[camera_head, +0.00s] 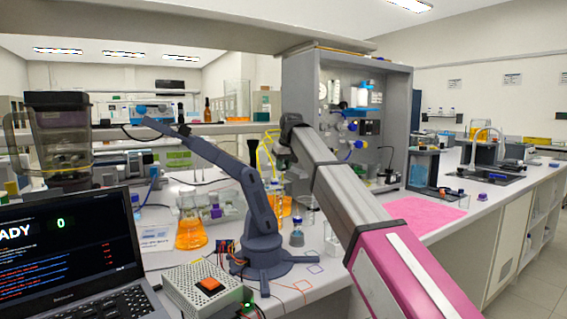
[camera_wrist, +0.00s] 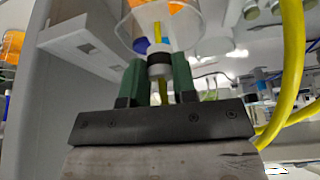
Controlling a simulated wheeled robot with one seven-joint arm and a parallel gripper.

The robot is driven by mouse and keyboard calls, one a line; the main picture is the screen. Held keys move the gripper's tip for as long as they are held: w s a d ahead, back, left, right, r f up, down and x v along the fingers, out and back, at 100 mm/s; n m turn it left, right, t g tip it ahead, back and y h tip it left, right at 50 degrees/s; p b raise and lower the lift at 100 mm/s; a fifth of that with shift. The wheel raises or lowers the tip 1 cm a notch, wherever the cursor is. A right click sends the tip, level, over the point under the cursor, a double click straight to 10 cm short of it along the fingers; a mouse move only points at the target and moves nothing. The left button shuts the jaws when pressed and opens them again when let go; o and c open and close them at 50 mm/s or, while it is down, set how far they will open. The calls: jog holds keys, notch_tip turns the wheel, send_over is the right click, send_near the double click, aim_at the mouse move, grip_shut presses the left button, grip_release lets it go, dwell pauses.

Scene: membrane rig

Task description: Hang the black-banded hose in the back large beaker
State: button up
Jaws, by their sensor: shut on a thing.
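In the wrist view, the green fingers of my gripper (camera_wrist: 159,66) are shut on the black-banded hose (camera_wrist: 159,57) at its grey and black collar. Yellow tube shows above and below the collar. A thick yellow length (camera_wrist: 291,60) curves down the right side. A clear beaker (camera_wrist: 190,42) lies just beyond the fingertips, with orange behind or in it. I cannot tell whether the hose end is inside it. In the head view, the yellow hose (camera_head: 261,160) loops left of my arm, above a beaker with orange liquid (camera_head: 279,206).
A grey-blue desk arm (camera_head: 256,205) stands close to the left of the orange beaker. An orange-filled flask (camera_head: 190,234) is further left. A grey panel cabinet (camera_head: 300,92) rises behind my arm. A pink mat (camera_head: 424,214) lies clear on the right.

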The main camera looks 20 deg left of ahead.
jog(key=shift+f, duration=1.4)
jog(key=o, duration=1)
jog(key=shift+o, duration=0.2)
jog(key=v, duration=1)
jog(key=shift+s+r, duration=0.15)
jog(key=shift+r, duration=0.2)
jog(key=shift+d, duration=0.15)
